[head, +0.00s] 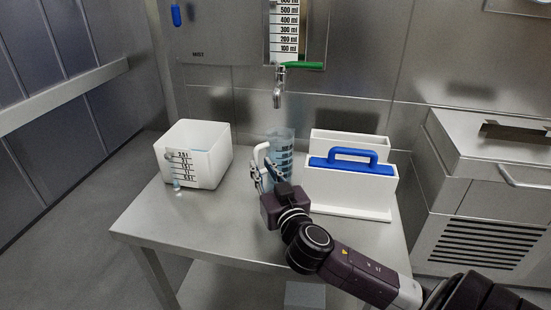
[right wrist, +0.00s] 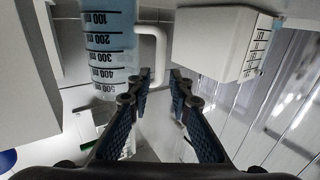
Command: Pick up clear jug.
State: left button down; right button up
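The clear jug (head: 283,150) stands upright on the steel table below the tap. It has dark measuring marks, a bluish tint and a white handle (head: 258,153) on its left side. In the right wrist view the jug (right wrist: 110,40) appears upside down at the upper left, with its handle (right wrist: 162,50) just beyond the fingertips. My right gripper (head: 264,172) is at the jug's handle side, partly overlapping it in the head view. In the right wrist view its fingers (right wrist: 161,82) are apart, with the handle's end seen between the tips; contact cannot be told. My left gripper is out of view.
A white box (head: 207,150) with a marked scale and small spout stands left of the jug. A white holder (head: 345,190) with a blue-handled piece (head: 352,155) stands close on the right. The tap (head: 279,95) hangs above. The table front (head: 190,230) is clear.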

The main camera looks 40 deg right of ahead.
aim_at(257, 158)
jog(key=x, duration=0.6)
jog(key=shift+f, duration=0.15)
grip_shut()
